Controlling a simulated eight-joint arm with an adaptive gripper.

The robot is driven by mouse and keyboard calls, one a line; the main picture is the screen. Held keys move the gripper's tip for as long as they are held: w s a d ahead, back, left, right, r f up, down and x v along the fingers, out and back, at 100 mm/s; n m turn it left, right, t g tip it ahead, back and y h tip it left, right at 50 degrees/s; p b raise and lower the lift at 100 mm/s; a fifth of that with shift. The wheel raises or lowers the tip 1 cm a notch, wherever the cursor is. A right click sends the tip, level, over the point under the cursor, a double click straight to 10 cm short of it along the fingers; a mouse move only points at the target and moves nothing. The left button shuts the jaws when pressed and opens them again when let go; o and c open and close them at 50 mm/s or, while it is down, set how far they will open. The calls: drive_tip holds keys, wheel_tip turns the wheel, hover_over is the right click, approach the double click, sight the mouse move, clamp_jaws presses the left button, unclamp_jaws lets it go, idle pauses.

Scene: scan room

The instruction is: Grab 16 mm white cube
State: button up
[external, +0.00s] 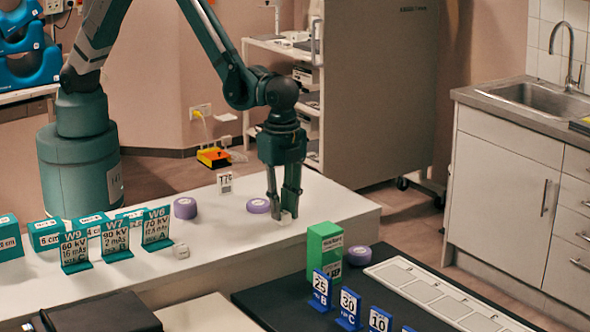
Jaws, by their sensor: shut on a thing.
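My gripper (285,208) points straight down over the right part of the white table and is shut on a small white cube (286,217). The cube shows between and just below the fingertips. I cannot tell whether it touches the tabletop. A second small white cube (181,251), with faint markings, sits on the table further left, near the teal signs. I cannot read the size of either cube.
Purple rolls (258,205) and (185,208) lie near my gripper, with a T-sign (225,184) behind. Teal signs (115,239) and boxes (47,235) fill the table's left. A green box (324,247), blue signs (349,309) and a white tray (440,297) occupy the dark surface.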

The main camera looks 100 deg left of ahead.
sight(283, 212)
wheel_tip(283, 212, up, 9)
idle(0.6)
drive_tip(key=shift+r, duration=0.15)
idle(0.4)
